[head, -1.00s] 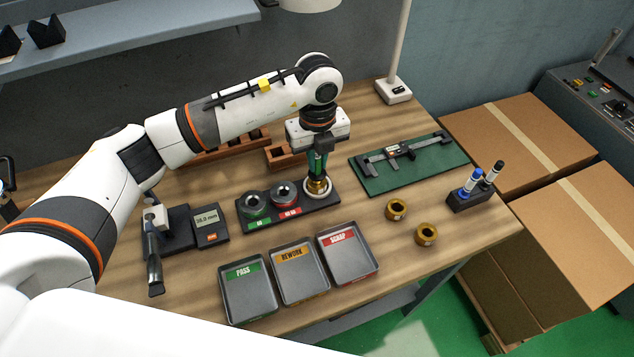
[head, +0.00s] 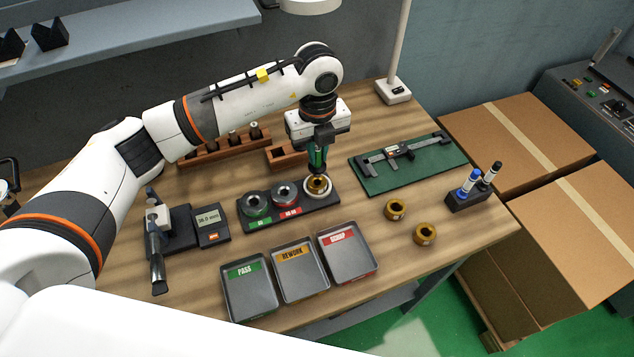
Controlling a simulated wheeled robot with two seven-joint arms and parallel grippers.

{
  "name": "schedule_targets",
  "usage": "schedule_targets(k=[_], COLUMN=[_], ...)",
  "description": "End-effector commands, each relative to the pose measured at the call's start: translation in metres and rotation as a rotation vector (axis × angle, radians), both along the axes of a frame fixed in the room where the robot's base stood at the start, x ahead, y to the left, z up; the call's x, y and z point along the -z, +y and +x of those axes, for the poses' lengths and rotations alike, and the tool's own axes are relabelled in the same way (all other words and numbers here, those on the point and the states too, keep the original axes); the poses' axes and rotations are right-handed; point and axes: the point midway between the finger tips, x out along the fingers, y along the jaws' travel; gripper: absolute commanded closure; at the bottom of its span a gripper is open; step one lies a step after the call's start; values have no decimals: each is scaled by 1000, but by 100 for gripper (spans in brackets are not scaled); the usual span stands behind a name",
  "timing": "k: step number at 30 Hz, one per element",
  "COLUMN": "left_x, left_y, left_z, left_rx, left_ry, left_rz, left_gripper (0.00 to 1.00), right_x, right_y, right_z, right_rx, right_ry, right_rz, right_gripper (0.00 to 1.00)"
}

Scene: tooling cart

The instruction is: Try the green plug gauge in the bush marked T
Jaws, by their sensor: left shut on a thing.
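My left gripper (head: 318,143) points down and is shut on the green plug gauge (head: 317,159), which hangs upright. The gauge's lower end is just above or behind a brass bush (head: 318,185); I cannot tell the exact gap. That bush sits in a white ring at the right end of a black stand (head: 292,221), and its dark bore shows. Two more brass bushes lie loose on the table, one at the middle right (head: 396,210) and one nearer the front (head: 425,234). No letter T is readable on any bush. My right gripper is not in view.
The black stand also holds a green-marked ring (head: 254,205) and a red-marked ring (head: 284,194). PASS (head: 264,307), REWORK (head: 313,290) and SCRAP (head: 364,271) trays lie in front. A caliper on a green mat (head: 420,173) and a pen holder (head: 468,200) are to the right.

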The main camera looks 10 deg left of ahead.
Motion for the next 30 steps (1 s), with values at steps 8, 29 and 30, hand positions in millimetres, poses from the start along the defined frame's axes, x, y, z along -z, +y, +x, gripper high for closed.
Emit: schedule_targets(k=[8, 29, 30], left_x=[-7, -53, -53], left_y=[0, 0, 0], left_z=[0, 0, 0], left_rx=[0, -1, -1], left_ry=[-1, -1, -1], left_rz=[0, -1, -1], left_gripper=[100, 100, 100], right_x=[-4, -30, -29], right_y=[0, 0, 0], right_z=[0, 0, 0], right_rx=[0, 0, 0], right_ry=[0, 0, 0], right_rz=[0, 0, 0], right_gripper=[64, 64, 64])
